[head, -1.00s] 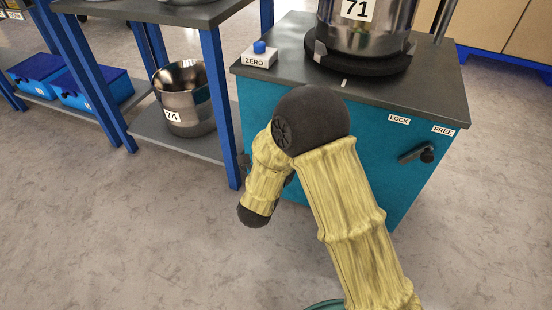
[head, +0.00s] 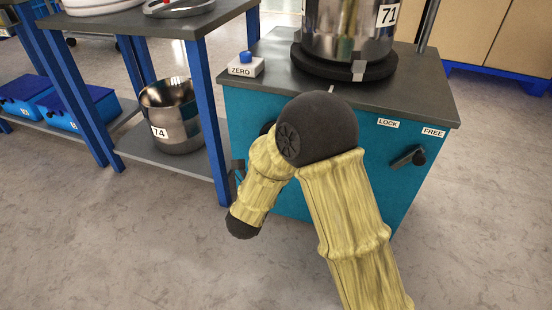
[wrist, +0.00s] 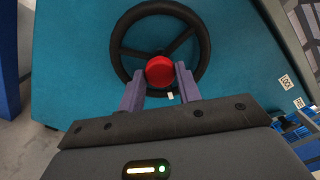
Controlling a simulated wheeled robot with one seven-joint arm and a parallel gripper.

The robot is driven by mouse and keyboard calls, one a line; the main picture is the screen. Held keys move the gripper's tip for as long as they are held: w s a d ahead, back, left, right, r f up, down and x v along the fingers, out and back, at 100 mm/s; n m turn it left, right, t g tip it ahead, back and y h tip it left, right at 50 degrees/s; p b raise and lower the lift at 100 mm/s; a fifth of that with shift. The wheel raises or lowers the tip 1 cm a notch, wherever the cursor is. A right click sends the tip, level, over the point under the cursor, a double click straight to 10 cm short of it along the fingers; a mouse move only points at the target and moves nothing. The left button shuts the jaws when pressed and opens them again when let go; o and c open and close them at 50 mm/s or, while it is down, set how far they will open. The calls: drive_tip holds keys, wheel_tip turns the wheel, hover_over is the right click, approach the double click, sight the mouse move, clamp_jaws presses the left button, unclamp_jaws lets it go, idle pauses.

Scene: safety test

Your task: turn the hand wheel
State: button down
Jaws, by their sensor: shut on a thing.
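The hand wheel (wrist: 119,65) is a black spoked ring on the blue front of a cabinet in the wrist view. A red knob (wrist: 160,71) stands in front of it, a little below the ring's middle; I cannot tell whether it is the hub. My gripper (wrist: 160,82) is shut on the red knob, one purple-grey finger on each side. In the head view my arm hides most of the wheel and the gripper. A steel pot (head: 340,35) marked 71 stands on a black turntable (head: 320,66) on the cabinet top.
A lever (head: 408,158) below the LOCK and FREE labels points right. A ZERO box with a blue button (head: 245,58) sits on the cabinet top. A shelf (head: 180,22) with pot 74 (head: 172,110) stands close at the left. The front floor (head: 140,240) is clear.

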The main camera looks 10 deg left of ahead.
drive_tip(key=c, duration=1)
unclamp_jaws()
drive_tip(key=shift+w+d, duration=0.15)
drive_tip(key=shift+o, duration=0.2)
drive_tip(key=s+a+p, duration=0.3)
drive_tip(key=s+p, duration=0.3)
drive_tip(key=s, duration=1.1)
drive_tip(key=shift+a, duration=0.2)
